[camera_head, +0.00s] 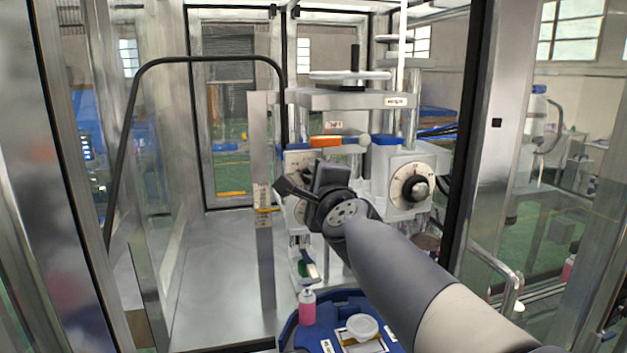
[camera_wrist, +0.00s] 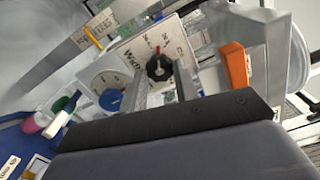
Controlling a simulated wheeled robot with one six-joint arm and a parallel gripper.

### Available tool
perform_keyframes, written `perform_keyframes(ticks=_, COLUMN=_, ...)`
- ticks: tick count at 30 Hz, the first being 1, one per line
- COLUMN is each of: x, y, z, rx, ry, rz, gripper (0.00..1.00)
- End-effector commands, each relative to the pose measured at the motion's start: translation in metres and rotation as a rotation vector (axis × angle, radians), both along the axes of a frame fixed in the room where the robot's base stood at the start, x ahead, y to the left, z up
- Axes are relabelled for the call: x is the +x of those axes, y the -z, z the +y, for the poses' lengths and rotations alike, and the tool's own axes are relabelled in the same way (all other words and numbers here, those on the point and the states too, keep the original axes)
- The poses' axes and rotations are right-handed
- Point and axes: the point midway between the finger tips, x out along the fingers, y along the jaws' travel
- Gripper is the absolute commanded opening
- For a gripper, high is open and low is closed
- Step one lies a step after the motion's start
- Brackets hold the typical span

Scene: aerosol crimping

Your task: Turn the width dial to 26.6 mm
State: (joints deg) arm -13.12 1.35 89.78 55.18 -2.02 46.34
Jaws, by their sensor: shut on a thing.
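In the wrist view, a black knob with a red mark (camera_wrist: 158,66) sits on a white panel (camera_wrist: 128,48) beside lettering that reads "Width". My gripper (camera_wrist: 161,80) has its two grey fingers on either side of this knob and is shut on it. The dial's exact reading is too small to tell. In the head view, my gripper (camera_head: 318,185) is at the front of the left-hand unit of the machine, and hides the knob there.
A second dial with a blue centre (camera_wrist: 112,99) lies close left of my fingers in the wrist view. An orange block (camera_wrist: 235,66) is at the right. In the head view, another dial (camera_head: 413,187) is on the right unit. A pink bottle (camera_head: 307,307) stands on a blue tray (camera_head: 289,330) below.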

Motion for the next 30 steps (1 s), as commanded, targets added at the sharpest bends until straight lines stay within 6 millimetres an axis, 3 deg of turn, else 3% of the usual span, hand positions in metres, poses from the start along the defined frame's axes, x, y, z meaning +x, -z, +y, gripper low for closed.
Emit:
perform_keyframes(ticks=15, x=0.0001, y=0.0004, z=0.0001, rx=-0.34, ry=0.0, rz=-0.067, gripper=0.06)
perform_keyframes(ticks=30, x=0.0001, y=0.0008, z=0.0002, rx=-0.407, ry=-0.001, rz=-0.081, gripper=0.06)
